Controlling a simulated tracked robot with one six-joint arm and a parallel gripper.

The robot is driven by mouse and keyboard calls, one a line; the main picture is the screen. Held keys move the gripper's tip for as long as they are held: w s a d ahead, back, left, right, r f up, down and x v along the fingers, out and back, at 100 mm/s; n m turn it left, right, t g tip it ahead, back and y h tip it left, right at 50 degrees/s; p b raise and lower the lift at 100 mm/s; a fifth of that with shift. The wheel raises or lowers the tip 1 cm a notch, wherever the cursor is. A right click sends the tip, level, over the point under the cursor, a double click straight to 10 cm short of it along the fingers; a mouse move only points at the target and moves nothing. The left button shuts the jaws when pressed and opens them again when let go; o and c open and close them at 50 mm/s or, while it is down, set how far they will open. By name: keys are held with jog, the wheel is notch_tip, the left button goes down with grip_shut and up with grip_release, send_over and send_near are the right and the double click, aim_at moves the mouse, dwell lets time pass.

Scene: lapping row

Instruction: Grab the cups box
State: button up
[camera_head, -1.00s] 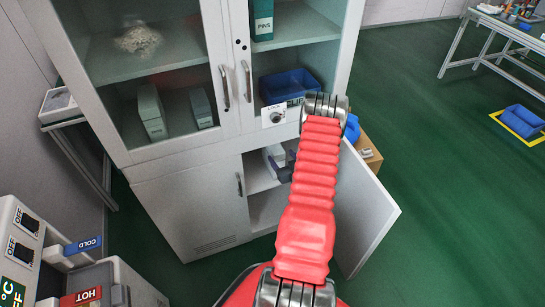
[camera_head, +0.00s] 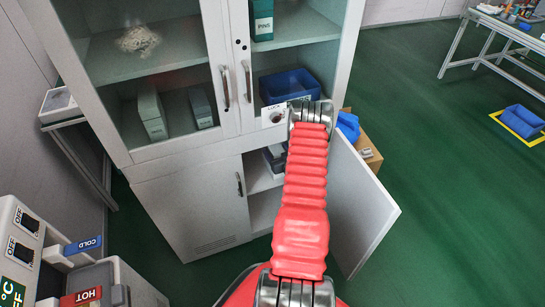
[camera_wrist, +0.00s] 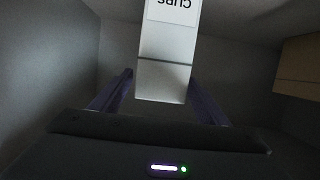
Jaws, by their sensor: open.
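The cups box (camera_wrist: 166,75) is white, with an upside-down "CUPS" label at the top of the wrist view. It stands inside a dim cabinet compartment. My gripper (camera_wrist: 158,88) is open, with one dark purple finger on each side of the box's near end. A gap shows between the left finger and the box; the right finger lies close to it, and I cannot tell whether they touch. In the head view, my red arm covers much of the open lower compartment of the white cabinet (camera_head: 190,205), and my gripper shows only partly there.
The open lower door (camera_head: 362,210) stands to the right of my arm. A cardboard-coloured box (camera_wrist: 300,65) is at the right in the wrist view. Above, a blue bin (camera_head: 288,86) sits on a shelf.

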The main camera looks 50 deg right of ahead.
jog(key=x, duration=0.4)
jog(key=shift+w+d, duration=0.1)
jog(key=shift+w, duration=0.1)
dwell(0.4)
jog(key=c, duration=1.6)
